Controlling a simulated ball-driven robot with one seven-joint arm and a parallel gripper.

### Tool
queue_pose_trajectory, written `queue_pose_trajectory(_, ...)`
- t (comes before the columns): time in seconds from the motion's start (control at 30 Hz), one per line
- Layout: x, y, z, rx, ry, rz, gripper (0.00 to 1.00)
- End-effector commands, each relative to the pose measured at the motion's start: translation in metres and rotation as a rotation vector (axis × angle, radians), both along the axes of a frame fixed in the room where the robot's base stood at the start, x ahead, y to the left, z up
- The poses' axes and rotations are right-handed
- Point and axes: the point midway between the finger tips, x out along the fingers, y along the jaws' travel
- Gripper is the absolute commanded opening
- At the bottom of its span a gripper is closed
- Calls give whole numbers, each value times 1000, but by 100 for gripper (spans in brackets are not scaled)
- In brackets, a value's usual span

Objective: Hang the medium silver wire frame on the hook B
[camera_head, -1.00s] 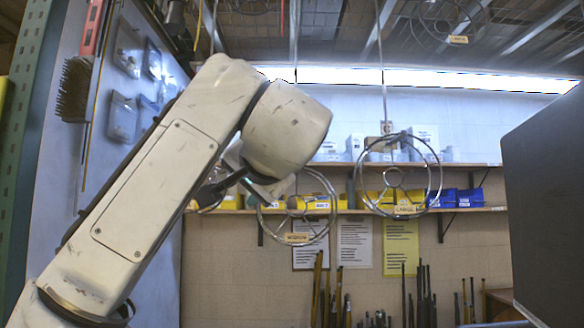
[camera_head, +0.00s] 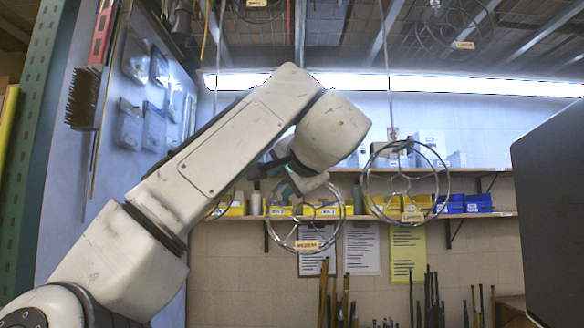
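The medium silver wire frame, a ring with spokes and a "MEDIUM" tag (camera_head: 306,245), hangs upright just below my gripper at the picture's middle. Its top is partly hidden by my gripper and wrist. A thin vertical rod above it runs down behind my arm; I cannot see where they meet. My gripper (camera_head: 297,183) is at the upper part of this frame, close to or overlapping it in the picture. Its fingers are partly hidden, and whether they hold the wire is unclear. No hook letter is readable; a small label (camera_head: 392,133) is on the rod to the right.
A larger wire frame with a "LARGE" tag (camera_head: 412,217) hangs on the right rod. More wire frames (camera_head: 452,24) hang overhead. Shelves with yellow bins and blue bins (camera_head: 465,204) line the back wall. A dark panel (camera_head: 550,205) stands at the right edge.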

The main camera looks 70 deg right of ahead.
Motion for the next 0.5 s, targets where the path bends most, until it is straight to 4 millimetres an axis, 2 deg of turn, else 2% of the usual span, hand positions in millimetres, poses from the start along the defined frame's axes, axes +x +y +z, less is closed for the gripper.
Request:
queue_pose_trajectory(0.2,16,-17,-4,1,1,-1,38)
queue_pose_trajectory(0.5,20,-22,-7,0,0,-1,38)
